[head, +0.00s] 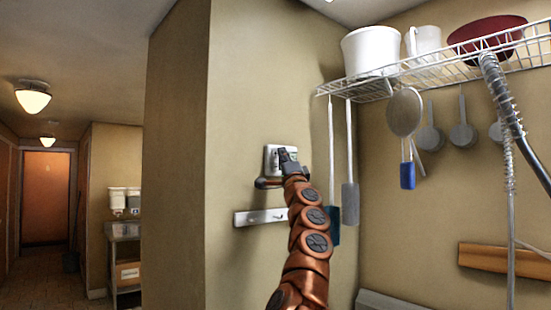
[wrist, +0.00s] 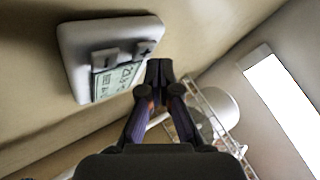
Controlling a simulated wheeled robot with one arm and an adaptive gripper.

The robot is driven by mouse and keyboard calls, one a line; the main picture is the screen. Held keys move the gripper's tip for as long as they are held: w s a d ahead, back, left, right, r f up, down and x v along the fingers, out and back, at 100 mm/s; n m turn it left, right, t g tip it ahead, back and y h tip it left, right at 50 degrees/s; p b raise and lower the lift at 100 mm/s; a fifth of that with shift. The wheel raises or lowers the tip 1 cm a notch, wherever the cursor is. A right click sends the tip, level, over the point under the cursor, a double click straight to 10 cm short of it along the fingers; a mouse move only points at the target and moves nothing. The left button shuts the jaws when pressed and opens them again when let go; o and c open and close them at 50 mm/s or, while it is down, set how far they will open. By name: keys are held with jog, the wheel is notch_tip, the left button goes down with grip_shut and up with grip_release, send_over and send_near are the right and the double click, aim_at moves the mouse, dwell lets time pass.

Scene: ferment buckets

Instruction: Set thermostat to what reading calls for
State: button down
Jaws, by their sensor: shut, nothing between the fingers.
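The thermostat is a pale box on the beige wall; in the wrist view the thermostat (wrist: 74,38) is at the upper left, with two raised buttons and a small display (wrist: 118,79). The display's digits are too small and tilted to read surely. In the head view the thermostat (head: 270,156) is partly hidden behind my gripper (head: 287,154). My gripper is shut and empty, and its closed fingertips also show in the wrist view (wrist: 159,68), to the right of the thermostat's lower edge. I cannot tell whether they touch it.
A rail (head: 260,217) is fixed on the wall below the thermostat. A wire shelf (head: 365,89) with a white bucket (head: 371,50) and a red bowl (head: 487,30) is at the upper right, utensils hanging beneath. A corridor opens at the left.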

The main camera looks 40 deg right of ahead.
jog(key=shift+s, duration=0.2)
jog(key=s+b, duration=0.4)
jog(key=s, duration=0.1)
dwell(0.5)
jog(key=shift+a, duration=0.1)
dwell(0.6)
